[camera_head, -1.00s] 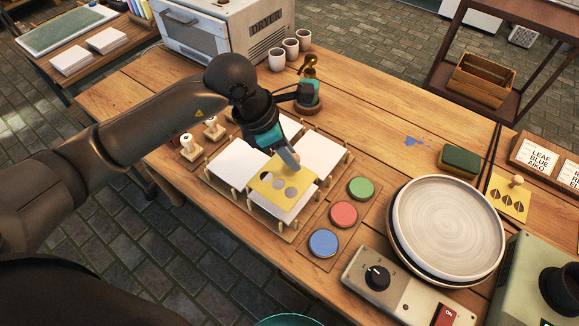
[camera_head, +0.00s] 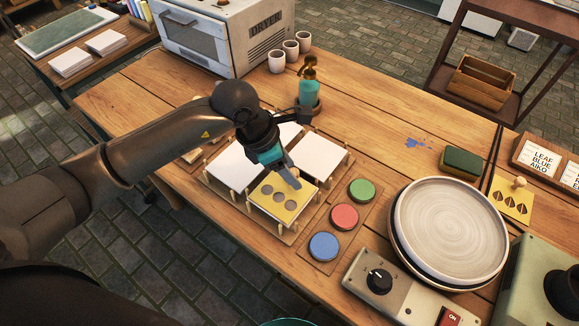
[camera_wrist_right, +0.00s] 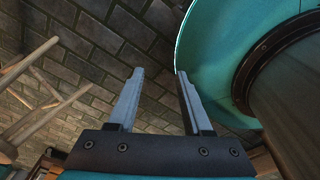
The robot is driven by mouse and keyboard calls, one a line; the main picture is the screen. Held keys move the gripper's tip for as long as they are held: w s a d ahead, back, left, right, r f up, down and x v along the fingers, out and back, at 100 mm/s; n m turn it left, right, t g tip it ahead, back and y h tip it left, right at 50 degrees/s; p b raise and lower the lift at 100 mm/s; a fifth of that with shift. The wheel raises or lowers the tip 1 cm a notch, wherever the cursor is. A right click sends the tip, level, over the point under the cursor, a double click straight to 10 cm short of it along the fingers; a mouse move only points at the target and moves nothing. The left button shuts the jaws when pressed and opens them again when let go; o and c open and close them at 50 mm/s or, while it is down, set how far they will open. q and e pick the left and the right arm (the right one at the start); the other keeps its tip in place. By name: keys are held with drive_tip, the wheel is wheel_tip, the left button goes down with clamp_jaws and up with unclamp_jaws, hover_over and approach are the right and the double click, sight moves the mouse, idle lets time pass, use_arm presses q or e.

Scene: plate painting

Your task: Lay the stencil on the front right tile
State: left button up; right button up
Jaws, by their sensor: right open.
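The yellow stencil (camera_head: 272,208) with a row of round holes lies over the nearest white tile of the rack in the head view. It lines up with that tile and covers nearly all of it; a small gap beneath cannot be ruled out. My left gripper (camera_head: 292,178) is at the stencil's knob, with its fingers closed around it as far as I can see; the knob is mostly hidden. My right gripper (camera_wrist_right: 158,98) is open and empty in the right wrist view, over the paved floor.
Other white tiles (camera_head: 319,155) stand in the pegged rack. Green, red (camera_head: 345,217) and blue paint pads lie to the right. A round turntable (camera_head: 450,230), a switch box (camera_head: 377,281) and a second stencil (camera_head: 512,205) are farther right. A teal spray bottle (camera_head: 309,87) stands behind.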

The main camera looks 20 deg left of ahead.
sight(270, 186)
drive_tip(key=shift+a, duration=0.15)
use_arm(q)
drive_tip(key=shift+r, duration=0.3)
drive_tip(key=p+v, duration=0.2)
drive_tip(key=v, duration=0.9)
drive_tip(key=shift+s+a+r, duration=0.15)
drive_tip(key=shift+a+r, duration=0.05)
drive_tip(key=shift+r, duration=0.1)
use_arm(e)
drive_tip(key=shift+s+a+r, duration=0.3)
drive_tip(key=shift+s+r, duration=0.1)
drive_tip(key=shift+r, duration=0.15)
drive_tip(key=shift+s+a+r, duration=0.3)
drive_tip(key=shift+s+r, duration=0.1)
drive_tip(key=shift+r, duration=0.15)
use_arm(q)
drive_tip(key=shift+d, duration=0.15)
use_arm(e)
drive_tip(key=shift+w+d, duration=0.1)
drive_tip(key=shift+d, duration=0.05)
